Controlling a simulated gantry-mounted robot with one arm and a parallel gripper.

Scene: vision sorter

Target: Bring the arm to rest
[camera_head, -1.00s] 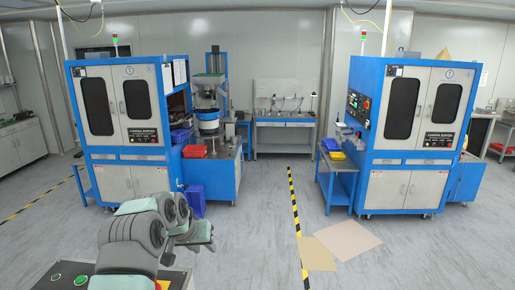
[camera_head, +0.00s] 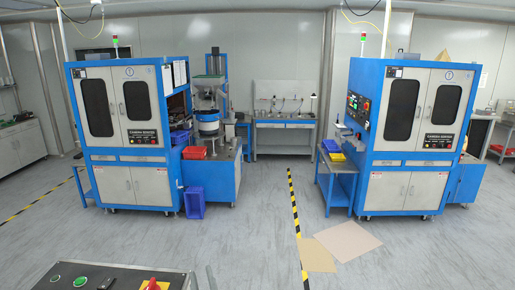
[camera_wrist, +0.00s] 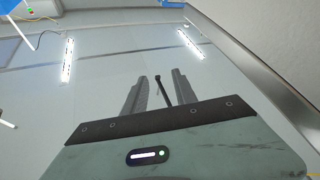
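My gripper (camera_wrist: 159,88) shows in the wrist view with its two grey fingers apart and no held object between them. A thin dark rod with a round tip stands between the fingers in that view; I cannot tell what it belongs to. The wrist camera looks toward the pale ceiling with lit lamps (camera_wrist: 67,60). In the head view neither the arm nor the gripper is clearly in the picture.
Two blue-and-white sorter machines stand left (camera_head: 125,135) and right (camera_head: 413,135). A workbench (camera_head: 284,122) stands between them at the back wall. A blue crate (camera_head: 194,203) is on the floor by the left machine.

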